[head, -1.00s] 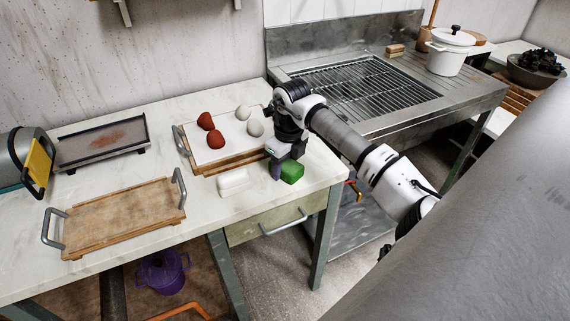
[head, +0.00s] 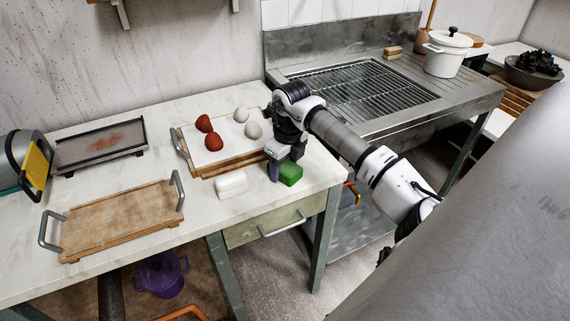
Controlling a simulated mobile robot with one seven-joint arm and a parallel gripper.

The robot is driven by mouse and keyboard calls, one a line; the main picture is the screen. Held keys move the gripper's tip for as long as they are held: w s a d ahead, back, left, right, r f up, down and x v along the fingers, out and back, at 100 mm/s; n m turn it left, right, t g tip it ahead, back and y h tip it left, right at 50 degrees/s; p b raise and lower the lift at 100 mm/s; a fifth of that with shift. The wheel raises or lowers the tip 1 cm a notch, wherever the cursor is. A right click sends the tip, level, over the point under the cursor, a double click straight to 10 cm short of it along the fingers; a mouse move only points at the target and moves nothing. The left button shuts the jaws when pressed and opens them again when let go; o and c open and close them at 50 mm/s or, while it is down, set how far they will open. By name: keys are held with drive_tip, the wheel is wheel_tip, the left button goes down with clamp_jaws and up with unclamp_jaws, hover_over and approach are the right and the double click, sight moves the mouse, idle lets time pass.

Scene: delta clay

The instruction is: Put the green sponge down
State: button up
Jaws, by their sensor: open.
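The green sponge (head: 291,174) is at the right front part of the white worktop, near its edge. It looks to be resting on the surface. My gripper (head: 283,170) is right at the sponge, pointing down, with one finger visible at its left side. The gripper is open. The far finger and part of the sponge are hidden by the gripper body.
A white block (head: 232,184) lies just left of the sponge. Behind it is a tray (head: 230,163) with red and pale lumps. An empty wooden tray (head: 120,222) is at the left. The metal grill counter (head: 365,90) stands at the right.

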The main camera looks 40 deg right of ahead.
sight(287, 166)
wheel_tip(287, 166, up, 12)
drive_tip(key=s+b, duration=0.1)
drive_tip(key=shift+a+r, duration=0.1)
